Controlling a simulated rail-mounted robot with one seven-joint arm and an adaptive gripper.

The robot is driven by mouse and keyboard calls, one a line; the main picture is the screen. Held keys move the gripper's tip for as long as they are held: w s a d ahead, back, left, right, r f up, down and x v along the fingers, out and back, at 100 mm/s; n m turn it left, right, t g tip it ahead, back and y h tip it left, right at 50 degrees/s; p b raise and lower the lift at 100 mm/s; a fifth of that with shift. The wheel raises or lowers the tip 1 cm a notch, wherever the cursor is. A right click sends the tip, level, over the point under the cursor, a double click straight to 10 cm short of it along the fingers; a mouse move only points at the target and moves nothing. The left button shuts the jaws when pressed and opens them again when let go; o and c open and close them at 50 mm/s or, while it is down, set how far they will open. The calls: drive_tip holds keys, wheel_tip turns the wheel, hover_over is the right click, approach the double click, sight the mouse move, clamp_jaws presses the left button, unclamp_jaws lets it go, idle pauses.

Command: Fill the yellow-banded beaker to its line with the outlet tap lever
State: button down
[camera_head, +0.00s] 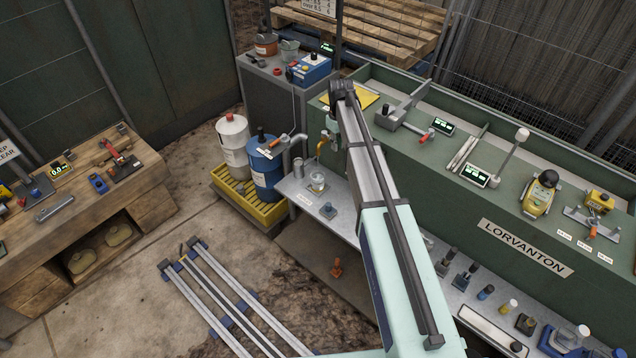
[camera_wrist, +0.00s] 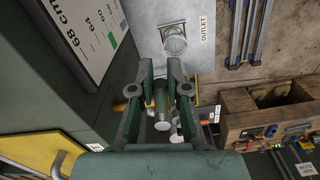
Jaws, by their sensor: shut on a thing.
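The yellow-banded beaker (camera_head: 317,183) stands upright on the grey shelf below the green tank wall. In the wrist view the clear beaker (camera_wrist: 174,40) stands beside the OUTLET label; its water level is too small to read. The outlet tap (camera_head: 321,148) shows yellow on the tank wall above the beaker, partly beside my arm. My gripper (camera_wrist: 163,92) is at the tap, its two fingers closed around a grey-green part that appears to be the tap lever (camera_wrist: 162,116). The fingers hide much of it. In the head view my gripper (camera_head: 334,126) is partly hidden by my arm.
A white drum (camera_head: 232,140) and a blue drum (camera_head: 264,168) stand in a yellow tray left of the shelf. A small blue-grey block (camera_head: 328,210) is near the beaker. A level gauge board (camera_wrist: 88,35) stands close to my gripper. Metal rails (camera_head: 215,295) lie on the floor.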

drive_tip(key=shift+w+d+n, duration=0.45)
drive_tip(key=shift+n, duration=0.55)
drive_tip(key=c, duration=0.7)
unclamp_jaws()
drive_tip(key=shift+r, duration=0.1)
wheel_tip(320, 180, up, 7)
drive_tip(key=p, duration=0.3)
